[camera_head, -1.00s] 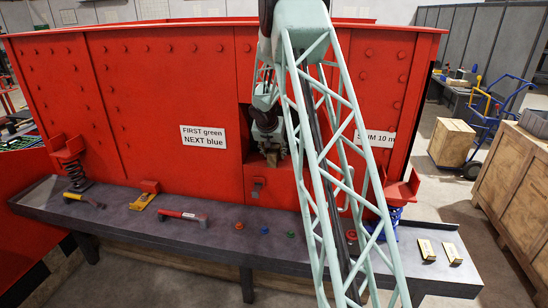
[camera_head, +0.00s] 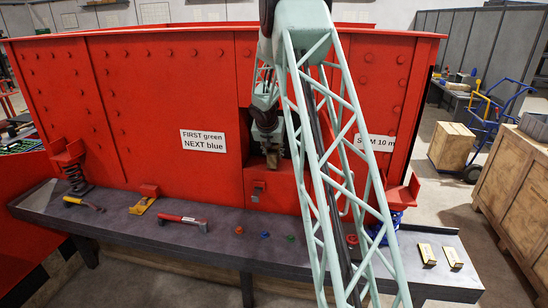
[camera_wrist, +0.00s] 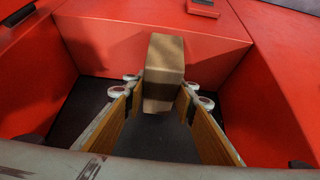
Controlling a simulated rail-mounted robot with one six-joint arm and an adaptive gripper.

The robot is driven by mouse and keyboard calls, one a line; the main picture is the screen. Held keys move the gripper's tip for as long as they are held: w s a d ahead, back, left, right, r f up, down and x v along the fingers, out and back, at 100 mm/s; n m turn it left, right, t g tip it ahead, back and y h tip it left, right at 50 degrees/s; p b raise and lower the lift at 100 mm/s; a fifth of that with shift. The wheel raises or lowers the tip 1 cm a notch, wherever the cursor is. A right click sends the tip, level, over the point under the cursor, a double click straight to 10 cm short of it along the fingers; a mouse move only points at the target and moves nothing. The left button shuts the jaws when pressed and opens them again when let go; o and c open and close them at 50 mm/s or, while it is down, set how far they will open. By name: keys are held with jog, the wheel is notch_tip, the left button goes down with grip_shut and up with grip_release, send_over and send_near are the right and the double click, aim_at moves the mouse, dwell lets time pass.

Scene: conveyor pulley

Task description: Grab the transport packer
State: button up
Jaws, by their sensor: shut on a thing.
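The transport packer appears to be the brown block (camera_wrist: 163,70) in the wrist view, standing between the two fingers of my gripper (camera_wrist: 163,85). The fingers are closed on its sides near their tips, and its top and near face show. In the head view my gripper (camera_head: 268,143) is in the recess of the red machine, and the block (camera_head: 272,161) shows small just below it. My lattice arm hides part of the machine right of the recess. How the block's lower end rests is hidden.
Red walls (camera_wrist: 35,75) enclose the gripper on both sides. A grey bench (camera_head: 150,235) below holds a hammer (camera_head: 182,222), coloured buttons (camera_head: 265,236) and two gold blocks (camera_head: 453,257). A sign (camera_head: 203,141) is left of the recess. Wooden crates stand at right.

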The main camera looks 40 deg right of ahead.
jog(key=shift+r, duration=0.95)
jog(key=shift+s+a+f+b, duration=0.2)
jog(key=shift+s+a+b, duration=0.2)
jog(key=shift+s+a, duration=0.25)
jog(key=s+a+b, duration=0.6)
jog(key=s+a, duration=0.4)
jog(key=a, duration=0.2)
jog(key=shift+a+b, duration=0.3)
jog(key=shift+a, duration=0.1)
jog(key=shift+w+r, duration=0.1)
